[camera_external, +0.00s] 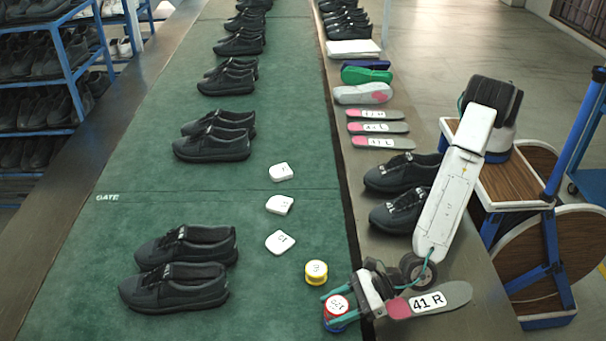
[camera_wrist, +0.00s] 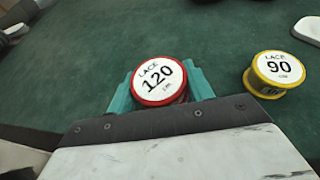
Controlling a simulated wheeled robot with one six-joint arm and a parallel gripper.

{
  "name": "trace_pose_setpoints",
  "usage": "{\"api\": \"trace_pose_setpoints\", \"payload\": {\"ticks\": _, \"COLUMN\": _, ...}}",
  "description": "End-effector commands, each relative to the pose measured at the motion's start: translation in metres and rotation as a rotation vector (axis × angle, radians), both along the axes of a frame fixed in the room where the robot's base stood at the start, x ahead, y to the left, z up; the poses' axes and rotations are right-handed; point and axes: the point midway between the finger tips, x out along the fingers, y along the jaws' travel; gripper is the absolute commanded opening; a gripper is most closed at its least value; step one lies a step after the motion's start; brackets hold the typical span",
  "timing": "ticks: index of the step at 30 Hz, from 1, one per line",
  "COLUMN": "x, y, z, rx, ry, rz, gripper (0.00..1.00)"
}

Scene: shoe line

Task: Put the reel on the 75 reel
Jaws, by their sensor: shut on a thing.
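A red-rimmed reel (camera_external: 337,304) with a white label is between the fingers of my gripper (camera_external: 340,304); in the wrist view the reel (camera_wrist: 162,80) reads LACE 120. My gripper (camera_wrist: 162,92) is shut on it, a teal finger on either side. The reel is level, label up. Some blue (camera_external: 342,321) shows just under it near the belt's right edge; I cannot tell whether this is another reel. A yellow reel (camera_external: 316,271) stands apart, up and left of my gripper; in the wrist view (camera_wrist: 279,70) it reads LACE 90. No label reading 75 is legible.
A grey and pink insole (camera_external: 430,299) marked 41 R lies right of my gripper. Several white tags (camera_external: 280,242) lie up the green belt (camera_external: 300,318). Black shoes (camera_external: 176,287) stand at left, and more shoes (camera_external: 398,212) are on the side ledge.

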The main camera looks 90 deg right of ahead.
Motion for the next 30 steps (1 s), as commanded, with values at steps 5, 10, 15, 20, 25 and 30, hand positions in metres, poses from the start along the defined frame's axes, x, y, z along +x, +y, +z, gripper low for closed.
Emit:
{"api": "trace_pose_setpoints", "payload": {"ticks": 5, "x": 0.000, "y": 0.000, "z": -0.003, "rx": -0.001, "ry": 0.000, "rz": 0.000, "gripper": 0.73}}
{"api": "trace_pose_setpoints", "payload": {"ticks": 10, "x": 0.000, "y": 0.000, "z": -0.002, "rx": -0.001, "ry": 0.000, "rz": 0.000, "gripper": 0.73}}
{"api": "trace_pose_setpoints", "payload": {"ticks": 15, "x": 0.000, "y": 0.000, "z": 0.002, "rx": 0.000, "ry": -0.001, "rz": 0.000, "gripper": 0.73}}
{"api": "trace_pose_setpoints", "payload": {"ticks": 20, "x": -0.021, "y": -0.003, "z": 0.010, "rx": -0.001, "ry": 0.000, "rz": 0.002, "gripper": 0.73}}
{"api": "trace_pose_setpoints", "payload": {"ticks": 25, "x": -0.055, "y": -0.010, "z": 0.025, "rx": -0.001, "ry": -0.001, "rz": 0.003, "gripper": 0.73}}
{"api": "trace_pose_setpoints", "payload": {"ticks": 30, "x": -0.085, "y": -0.016, "z": 0.037, "rx": -0.002, "ry": -0.002, "rz": 0.002, "gripper": 0.73}}
